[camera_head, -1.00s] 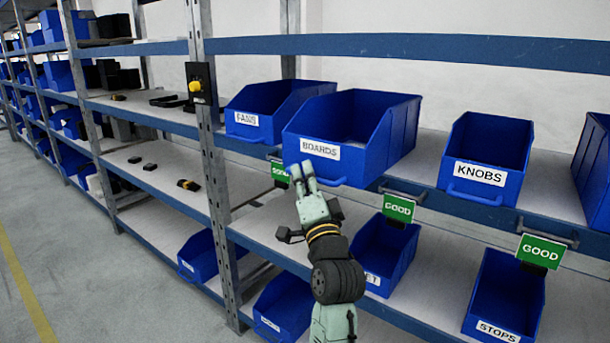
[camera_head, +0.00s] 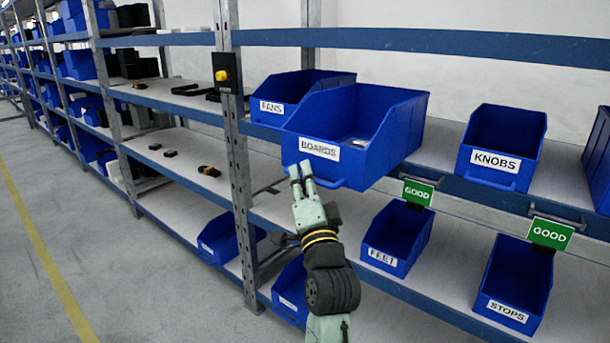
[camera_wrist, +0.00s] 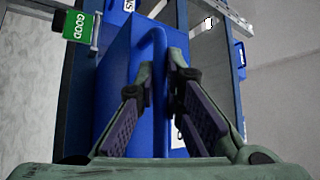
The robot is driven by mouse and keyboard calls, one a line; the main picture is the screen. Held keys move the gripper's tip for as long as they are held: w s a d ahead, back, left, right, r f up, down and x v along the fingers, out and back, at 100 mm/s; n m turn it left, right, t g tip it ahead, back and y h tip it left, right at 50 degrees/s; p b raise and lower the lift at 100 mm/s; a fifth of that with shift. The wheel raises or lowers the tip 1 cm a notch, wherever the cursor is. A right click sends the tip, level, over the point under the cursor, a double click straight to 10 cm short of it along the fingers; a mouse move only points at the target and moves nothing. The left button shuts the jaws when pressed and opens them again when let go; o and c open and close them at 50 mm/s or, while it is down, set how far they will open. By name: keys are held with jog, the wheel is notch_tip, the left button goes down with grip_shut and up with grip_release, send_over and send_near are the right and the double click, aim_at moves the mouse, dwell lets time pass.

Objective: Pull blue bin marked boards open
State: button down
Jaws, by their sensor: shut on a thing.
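The blue bin marked BOARDS (camera_head: 375,152) sits on the upper shelf and sticks out past the shelf's front edge. Its white label (camera_head: 320,149) is readable in the head view. My gripper (camera_head: 300,176) is at the lower left of the bin's front. In the wrist view my gripper (camera_wrist: 162,85) has its two fingers closed around the bin's blue handle (camera_wrist: 160,50). The bin's blue front (camera_wrist: 118,75) fills the space behind the fingers.
The FANS bin (camera_head: 272,107) stands close on the left and the KNOBS bin (camera_head: 494,159) on the right, with bare shelf between. FEET (camera_head: 382,258) and STOPS (camera_head: 507,311) bins sit below. A rack post (camera_head: 238,180) stands left of my arm. Open floor (camera_head: 60,250) lies left.

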jog(key=c, duration=2)
grip_release()
jog(key=shift+o, duration=0.2)
jog(key=shift+s+f, duration=0.1)
jog(key=v, duration=0.7)
jog(key=shift+s, duration=0.15)
